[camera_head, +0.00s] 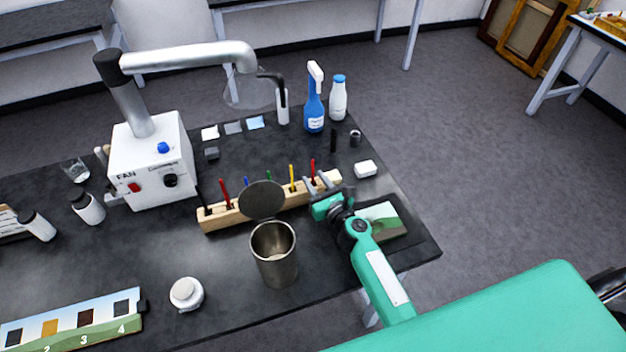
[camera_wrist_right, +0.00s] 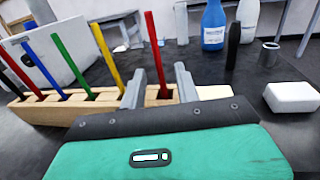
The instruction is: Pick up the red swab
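Several coloured swabs stand upright in a long wooden rack (camera_head: 238,214) on the black bench. One red swab (camera_head: 313,168) stands at the rack's right end, and it also shows in the right wrist view (camera_wrist_right: 155,50). A second red swab (camera_head: 224,193) stands near the left end, with blue, green and yellow ones between. My right gripper (camera_head: 317,182) is at the rack's right end. In the right wrist view its fingers are apart, with the right-end red swab showing between them; I cannot tell whether they touch it. My left gripper is not in view.
A steel bin (camera_head: 274,265) with its round lid raised stands in front of the rack. A white fan unit (camera_head: 152,160) stands behind left. A white block (camera_head: 365,169), a blue spray bottle (camera_head: 314,108) and a white-and-blue bottle (camera_head: 338,100) are behind right. A white jar (camera_head: 186,293) stands front left.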

